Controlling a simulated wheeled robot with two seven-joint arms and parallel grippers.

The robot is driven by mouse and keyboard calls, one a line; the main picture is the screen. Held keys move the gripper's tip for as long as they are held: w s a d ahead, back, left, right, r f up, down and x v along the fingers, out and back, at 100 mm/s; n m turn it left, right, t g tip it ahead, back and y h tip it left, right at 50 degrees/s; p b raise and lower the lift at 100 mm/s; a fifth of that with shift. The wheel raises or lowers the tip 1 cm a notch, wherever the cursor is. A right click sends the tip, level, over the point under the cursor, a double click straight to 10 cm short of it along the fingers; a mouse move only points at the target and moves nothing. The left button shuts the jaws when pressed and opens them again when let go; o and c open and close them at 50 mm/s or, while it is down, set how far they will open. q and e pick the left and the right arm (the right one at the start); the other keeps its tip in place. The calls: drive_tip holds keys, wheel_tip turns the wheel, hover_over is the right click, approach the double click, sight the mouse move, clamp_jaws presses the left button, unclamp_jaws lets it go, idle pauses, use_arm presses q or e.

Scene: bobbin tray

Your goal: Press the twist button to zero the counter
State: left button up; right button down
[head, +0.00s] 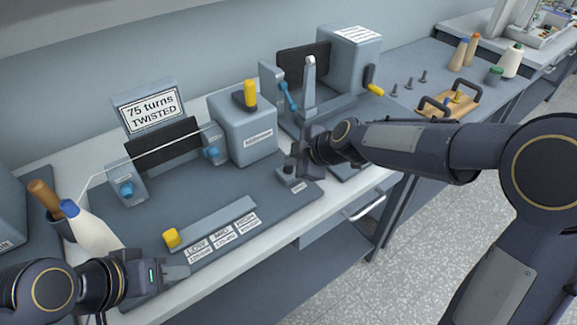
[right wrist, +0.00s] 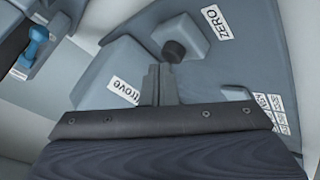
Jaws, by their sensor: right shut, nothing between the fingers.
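The twist counter's display (head: 151,108) reads "75 turns TWISTED". The zero button is a dark round knob (right wrist: 174,51) on a small grey block (right wrist: 181,36), beside a "ZERO" label (right wrist: 218,22). In the head view the button (head: 288,170) is at the right front of the tester's base. My right gripper (head: 294,158) is shut and empty, with its fingertips (right wrist: 158,70) close to the button; whether they touch it I cannot tell. My left gripper (head: 185,275) is at the lower left, in front of the base; its jaw opening is unclear.
A white thread runs from a cone (head: 93,232) to the tester's clamps (head: 127,190). A yellow knob (head: 171,238) sits on a slider left of the button. A second instrument (head: 348,62) stands behind my right arm.

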sight(293, 169)
use_arm(q)
drive_tip(key=shift+f+b, duration=0.55)
drive_tip(key=shift+f, duration=0.05)
use_arm(e)
drive_tip(key=shift+f, duration=0.45)
use_arm(q)
drive_tip(key=shift+r, duration=0.15)
use_arm(e)
drive_tip(key=shift+r, duration=0.15)
use_arm(q)
drive_tip(key=shift+r+p, duration=0.45)
drive_tip(key=shift+p, duration=0.15)
use_arm(e)
drive_tip(key=shift+r, duration=0.8)
